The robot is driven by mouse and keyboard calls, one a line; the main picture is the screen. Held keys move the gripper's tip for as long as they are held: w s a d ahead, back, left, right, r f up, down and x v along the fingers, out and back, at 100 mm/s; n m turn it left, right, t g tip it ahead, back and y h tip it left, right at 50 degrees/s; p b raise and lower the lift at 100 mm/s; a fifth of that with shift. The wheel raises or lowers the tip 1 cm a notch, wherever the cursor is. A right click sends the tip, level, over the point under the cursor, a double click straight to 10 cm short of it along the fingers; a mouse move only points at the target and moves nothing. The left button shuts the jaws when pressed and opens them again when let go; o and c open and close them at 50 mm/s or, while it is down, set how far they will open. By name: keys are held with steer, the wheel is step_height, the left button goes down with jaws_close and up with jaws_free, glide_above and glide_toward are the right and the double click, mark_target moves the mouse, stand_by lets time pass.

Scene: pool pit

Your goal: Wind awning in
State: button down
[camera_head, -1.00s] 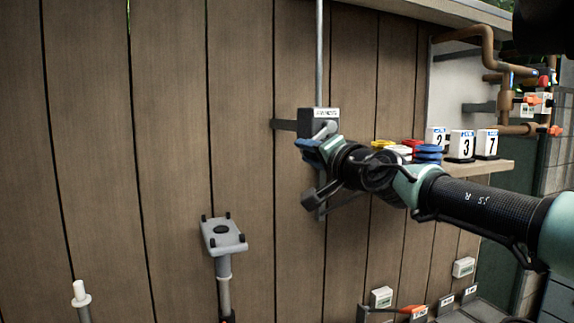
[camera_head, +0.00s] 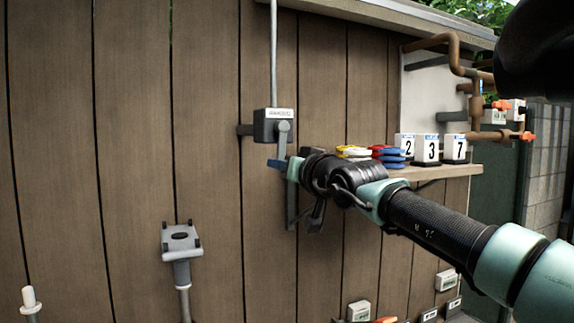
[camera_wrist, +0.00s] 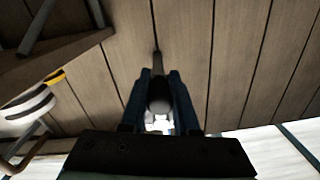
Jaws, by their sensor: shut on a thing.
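The awning winder is a dark box (camera_head: 270,126) with a white label, fixed to the plank wall, with a thin pole rising from it. Its grey crank arm (camera_head: 284,138) points down from the box front. My gripper (camera_head: 279,164) is at the lower end of the crank, its blue fingers partly hidden by my wrist. In the wrist view, my gripper (camera_wrist: 159,85) is shut on the dark, rounded crank handle (camera_wrist: 158,92), which lies between the two blue fingers. The awning itself is not in view.
A wooden shelf (camera_head: 440,172) right of the winder holds numbered blocks (camera_head: 431,149) and coloured discs (camera_head: 391,158). Copper pipes (camera_head: 453,55) are at the upper right. A grey post-mounted plate (camera_head: 181,238) stands at lower left.

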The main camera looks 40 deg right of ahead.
steer(key=shift+s+d+n, duration=0.1)
steer(key=shift+d+n, duration=0.3)
steer(key=shift+n, duration=0.1)
steer(key=c, duration=0.7)
jaws_free()
steer(key=shift+o, duration=0.2)
